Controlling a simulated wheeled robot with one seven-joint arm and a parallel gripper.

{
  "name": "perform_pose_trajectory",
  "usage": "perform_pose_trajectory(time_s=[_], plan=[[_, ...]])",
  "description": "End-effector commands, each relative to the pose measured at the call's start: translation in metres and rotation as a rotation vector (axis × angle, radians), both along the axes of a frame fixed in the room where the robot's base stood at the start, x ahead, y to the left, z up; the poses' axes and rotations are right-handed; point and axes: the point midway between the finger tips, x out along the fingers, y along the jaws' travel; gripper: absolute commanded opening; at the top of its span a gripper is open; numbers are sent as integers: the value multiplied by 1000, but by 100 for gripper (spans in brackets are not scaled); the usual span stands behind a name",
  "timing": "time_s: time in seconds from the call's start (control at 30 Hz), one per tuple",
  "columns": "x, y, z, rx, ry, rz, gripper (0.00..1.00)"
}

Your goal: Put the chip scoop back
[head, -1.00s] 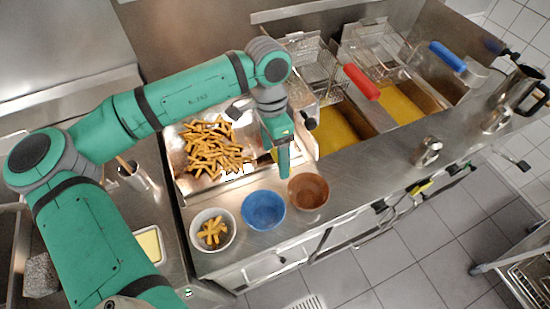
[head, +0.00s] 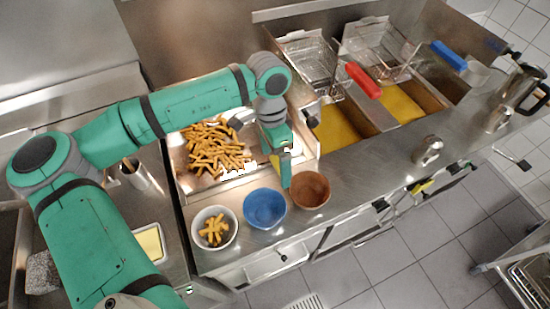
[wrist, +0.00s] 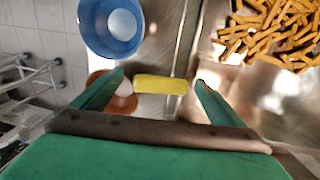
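My gripper (head: 286,182) hangs at the front edge of the fry tray, just behind the gap between the blue bowl and the brown bowl. In the wrist view its fingers (wrist: 160,88) are apart. A yellow block-like piece (wrist: 160,85), which may be the chip scoop's handle, shows between the fingertips with a gap on each side. A bit of yellow also shows beside the gripper in the head view (head: 275,161). The rest of the scoop cannot be made out clearly. The steel tray (head: 189,185) holds a pile of chips (head: 215,145).
A white bowl with some chips (head: 214,228), a blue bowl (head: 265,208) and a brown bowl (head: 310,189) line the counter's front. Fryer baskets with red (head: 363,80) and blue (head: 448,56) handles stand at the right.

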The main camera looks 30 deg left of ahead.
Motion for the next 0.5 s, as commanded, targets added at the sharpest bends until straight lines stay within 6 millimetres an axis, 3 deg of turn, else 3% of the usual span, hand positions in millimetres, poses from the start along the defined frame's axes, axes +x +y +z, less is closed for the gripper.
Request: perform_pose_trajectory(time_s=[0.33, 0.5], plan=[[1, -1, 6, 2, -1, -2, 92], [3, 1, 31, -1, -2, -2, 92]])
